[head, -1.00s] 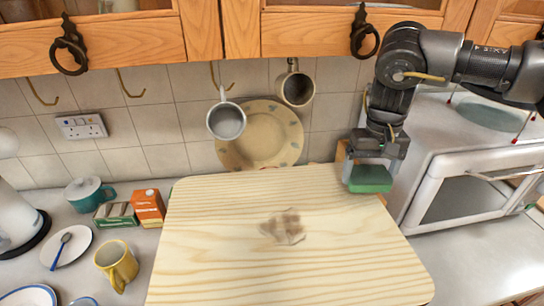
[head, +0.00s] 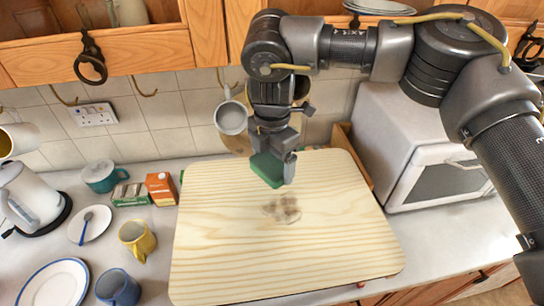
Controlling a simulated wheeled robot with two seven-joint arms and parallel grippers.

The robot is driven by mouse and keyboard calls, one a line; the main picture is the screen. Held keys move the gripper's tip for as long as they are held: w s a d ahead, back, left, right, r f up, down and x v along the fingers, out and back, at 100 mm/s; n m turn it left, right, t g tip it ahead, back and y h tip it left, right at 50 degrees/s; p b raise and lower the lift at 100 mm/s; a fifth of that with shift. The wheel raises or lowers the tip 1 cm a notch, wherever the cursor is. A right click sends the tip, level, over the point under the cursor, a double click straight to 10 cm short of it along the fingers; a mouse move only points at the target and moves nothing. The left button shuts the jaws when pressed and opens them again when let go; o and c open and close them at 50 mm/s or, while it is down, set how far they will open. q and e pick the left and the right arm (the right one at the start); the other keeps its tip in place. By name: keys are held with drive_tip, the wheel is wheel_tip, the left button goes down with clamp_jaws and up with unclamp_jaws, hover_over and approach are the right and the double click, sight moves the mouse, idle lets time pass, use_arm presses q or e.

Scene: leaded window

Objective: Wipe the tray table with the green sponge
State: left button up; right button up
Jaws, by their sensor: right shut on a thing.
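The tray table (head: 215,245) is a pale wooden board with rounded corners on the counter. A brown stain (head: 282,209) lies near its middle. My right gripper (head: 277,170) is shut on the green sponge (head: 266,168), over the back part of the board, behind the stain. The sponge is tilted. I cannot tell whether it touches the board. My left gripper is not in view.
Left of the board stand an orange carton (head: 161,188), a teal cup (head: 103,176), a yellow mug (head: 137,239), a blue mug (head: 117,288) and a kettle (head: 32,200). A white oven (head: 430,150) stands to the right. Cabinets (head: 140,45) overhang the back.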

drive_tip(key=shift+n, duration=0.9)
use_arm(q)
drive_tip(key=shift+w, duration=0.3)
use_arm(e)
drive_tip(key=shift+n, duration=0.3)
